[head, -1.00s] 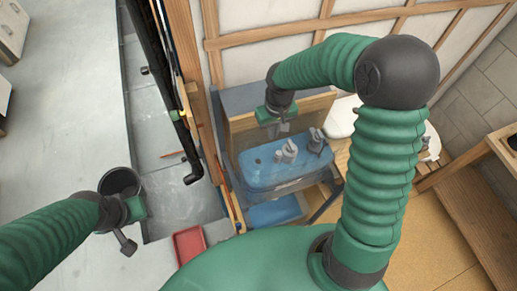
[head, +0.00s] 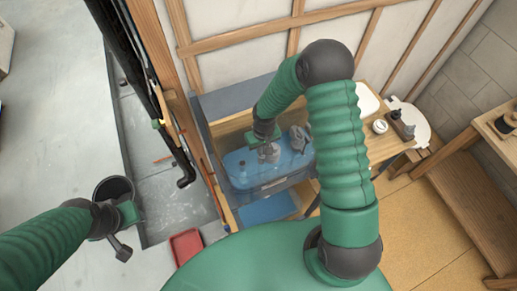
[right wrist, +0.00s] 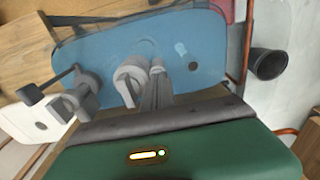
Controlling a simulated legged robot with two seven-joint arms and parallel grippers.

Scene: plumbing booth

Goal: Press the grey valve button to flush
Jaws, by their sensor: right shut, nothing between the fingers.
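The blue cistern (head: 240,180) stands open-topped against the wall, and it fills much of the right wrist view (right wrist: 90,45). The grey valve (head: 268,153) stands inside it, and its pale round top shows in the right wrist view (right wrist: 131,76). My right gripper (head: 265,141) is shut and empty, directly at the valve's top. In the right wrist view its fingers (right wrist: 156,85) are close beside the round top; I cannot tell whether they touch it. My left gripper (head: 123,248) is low at the left, away from the cistern; its jaw state is unclear.
A second grey fitting (head: 299,138) stands in the cistern, right of the valve. A wooden stud frame (head: 190,140) and dark pipe (head: 184,178) are to the left. A red tray (head: 186,247) lies on the floor. A wooden shelf (head: 385,148) is at right.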

